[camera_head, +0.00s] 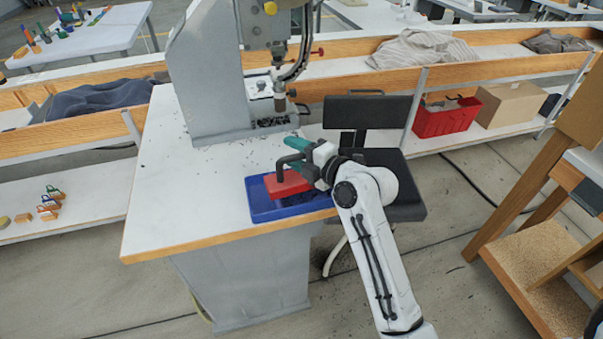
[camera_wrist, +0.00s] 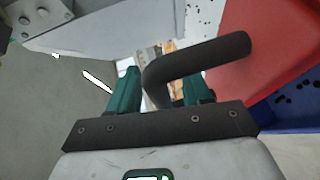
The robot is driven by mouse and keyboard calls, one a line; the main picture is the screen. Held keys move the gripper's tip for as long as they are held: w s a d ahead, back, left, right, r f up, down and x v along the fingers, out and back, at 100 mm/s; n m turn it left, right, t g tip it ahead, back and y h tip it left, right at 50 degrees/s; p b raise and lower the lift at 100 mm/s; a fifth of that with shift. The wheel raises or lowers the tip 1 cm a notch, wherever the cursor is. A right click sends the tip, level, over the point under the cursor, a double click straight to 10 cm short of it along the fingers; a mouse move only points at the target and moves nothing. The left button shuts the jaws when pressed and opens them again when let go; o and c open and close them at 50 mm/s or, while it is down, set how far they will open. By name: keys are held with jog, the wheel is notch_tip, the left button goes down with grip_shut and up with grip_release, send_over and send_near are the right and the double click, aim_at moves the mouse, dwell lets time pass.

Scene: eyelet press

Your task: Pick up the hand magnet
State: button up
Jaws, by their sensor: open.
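The hand magnet (camera_head: 287,184) is a red block with a bent black handle. It is at the blue tray (camera_head: 262,206) on the front right of the white press table. My gripper (camera_head: 295,156) has green fingers and is open at the handle, one finger on each side as far as I can see. In the wrist view, the black handle (camera_wrist: 205,60) bends across in front of my open fingers (camera_wrist: 160,78), with its lower end between them. Whether a finger touches it I cannot tell. The red block (camera_wrist: 262,45) fills the upper right there, beside the blue tray (camera_wrist: 298,100).
The grey eyelet press (camera_head: 207,75) stands behind the tray, with dark bits scattered at its base. A black chair (camera_head: 368,115) is close behind my arm. A red crate (camera_head: 446,117) and a cardboard box (camera_head: 512,104) sit on the shelf at right. The table's left front is clear.

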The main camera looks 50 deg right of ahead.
grip_shut()
dwell(0.4)
dwell(0.9)
